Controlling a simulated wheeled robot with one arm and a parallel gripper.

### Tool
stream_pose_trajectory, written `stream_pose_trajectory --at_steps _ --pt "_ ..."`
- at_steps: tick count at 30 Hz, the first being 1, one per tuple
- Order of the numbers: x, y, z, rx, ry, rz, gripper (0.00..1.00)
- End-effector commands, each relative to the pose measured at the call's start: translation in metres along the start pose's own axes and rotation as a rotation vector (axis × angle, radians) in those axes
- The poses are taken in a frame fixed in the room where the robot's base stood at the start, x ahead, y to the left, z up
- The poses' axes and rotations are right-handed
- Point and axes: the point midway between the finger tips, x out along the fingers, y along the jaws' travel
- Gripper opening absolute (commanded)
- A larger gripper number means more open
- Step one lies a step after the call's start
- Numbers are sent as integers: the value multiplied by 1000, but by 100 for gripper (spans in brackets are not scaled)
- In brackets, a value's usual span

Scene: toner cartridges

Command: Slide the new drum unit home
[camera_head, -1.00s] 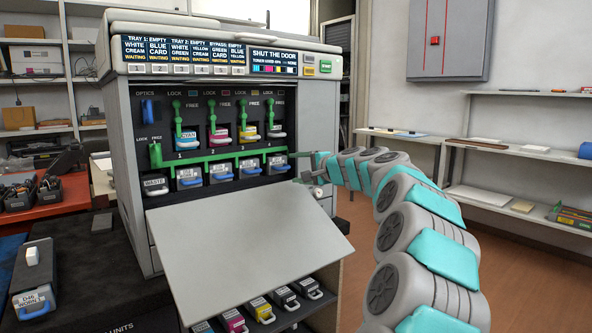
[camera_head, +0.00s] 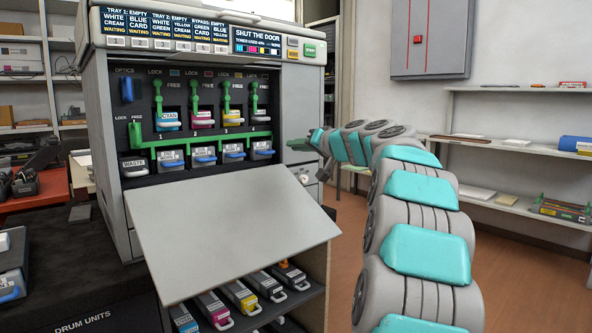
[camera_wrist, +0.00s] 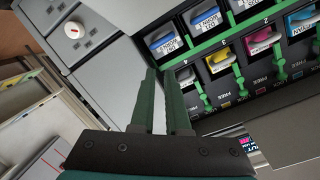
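Several drum units with blue handles sit in a row in the open printer, below a long green bar (camera_head: 205,140). The rightmost drum unit (camera_head: 263,150) is under slot 4 and also shows in the wrist view (camera_wrist: 165,41). I cannot tell which one is new or how deep each sits. The bar's upright end lever (camera_head: 136,132) stands under FREE. My gripper (camera_head: 292,143) is just right of the printer opening. In the wrist view its green fingers (camera_wrist: 161,72) are a little apart with nothing between them. Another blue-handled unit (camera_head: 12,284) lies on the dark table, cut off by the frame.
The grey front door (camera_head: 235,225) hangs open and slopes outward below the drum row. Toner cartridges (camera_head: 241,296) fill a shelf under it. Cyan, magenta, yellow and black cartridges with green levers (camera_head: 195,100) sit above the bar. Shelves (camera_head: 510,212) stand at the right wall.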

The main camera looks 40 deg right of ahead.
Motion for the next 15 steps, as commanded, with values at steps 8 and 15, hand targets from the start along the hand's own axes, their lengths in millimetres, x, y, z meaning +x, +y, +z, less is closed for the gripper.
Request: stream_pose_trajectory --at_steps 8,15 --pt "-8 6 19 -524 -9 -10 0" --pt "-7 2 21 -633 -13 -20 0"
